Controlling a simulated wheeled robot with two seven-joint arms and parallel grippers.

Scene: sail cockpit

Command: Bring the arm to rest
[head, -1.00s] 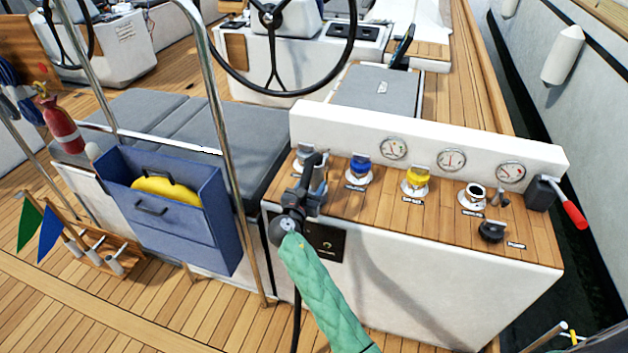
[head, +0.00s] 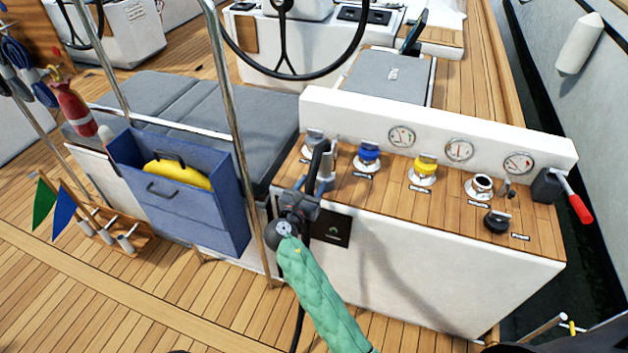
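My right arm in a green quilted sleeve (head: 322,295) comes up from the bottom edge, right of the middle. Its dark gripper (head: 318,165) is at the left end of the white console (head: 430,270), in front of the leftmost filler fitting (head: 313,138), and partly hides it. The fingers point up and overlap one another, so I cannot see whether they are apart. No held object can be made out. My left gripper is not in view.
The console top carries a blue cap (head: 368,156), a yellow cap (head: 424,170), an open filler (head: 480,186), a black knob (head: 496,222) and a red-handled lever (head: 578,207). A steel rail (head: 232,110) and a blue box (head: 180,205) stand left of the gripper.

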